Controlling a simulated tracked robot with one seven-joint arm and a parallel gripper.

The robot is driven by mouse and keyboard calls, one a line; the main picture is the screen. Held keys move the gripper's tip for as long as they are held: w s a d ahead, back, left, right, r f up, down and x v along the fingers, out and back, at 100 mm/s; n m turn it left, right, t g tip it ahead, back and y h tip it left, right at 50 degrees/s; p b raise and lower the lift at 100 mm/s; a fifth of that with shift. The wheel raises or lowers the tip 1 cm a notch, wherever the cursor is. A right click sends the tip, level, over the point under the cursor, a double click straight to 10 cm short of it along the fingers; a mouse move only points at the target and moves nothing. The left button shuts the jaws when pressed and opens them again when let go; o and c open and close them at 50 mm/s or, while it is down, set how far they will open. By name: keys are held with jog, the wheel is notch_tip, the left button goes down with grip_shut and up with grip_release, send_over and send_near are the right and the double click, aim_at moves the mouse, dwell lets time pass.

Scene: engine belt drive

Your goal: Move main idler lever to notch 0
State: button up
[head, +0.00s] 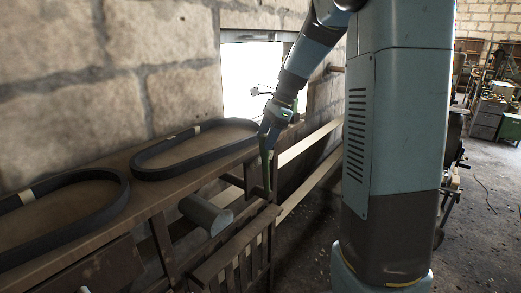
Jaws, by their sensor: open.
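My gripper (267,176) hangs at the end of my blue-grey arm, fingers pointing down, beside the right end of the wooden bench. It is open; I see nothing held in it. Its fingers overlap dark bars behind them, and I cannot tell whether they touch. I cannot pick out the main idler lever or its notches for certain among the dark parts near my gripper. A slatted dark frame (238,262) stands below and left of my gripper. A grey cylinder (207,215) sticks out from the bench front, left of my gripper.
Two black belts lie on the bench, one near the middle (150,172) and one at the left (118,205). A stone wall (160,50) stands close behind. Pale horizontal rails (308,143) run behind my gripper. Open floor (475,240) lies at the right.

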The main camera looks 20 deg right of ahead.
aim_at(261, 149)
jog(key=shift+x, duration=2.2)
jog(key=shift+c, duration=0.3)
grip_shut()
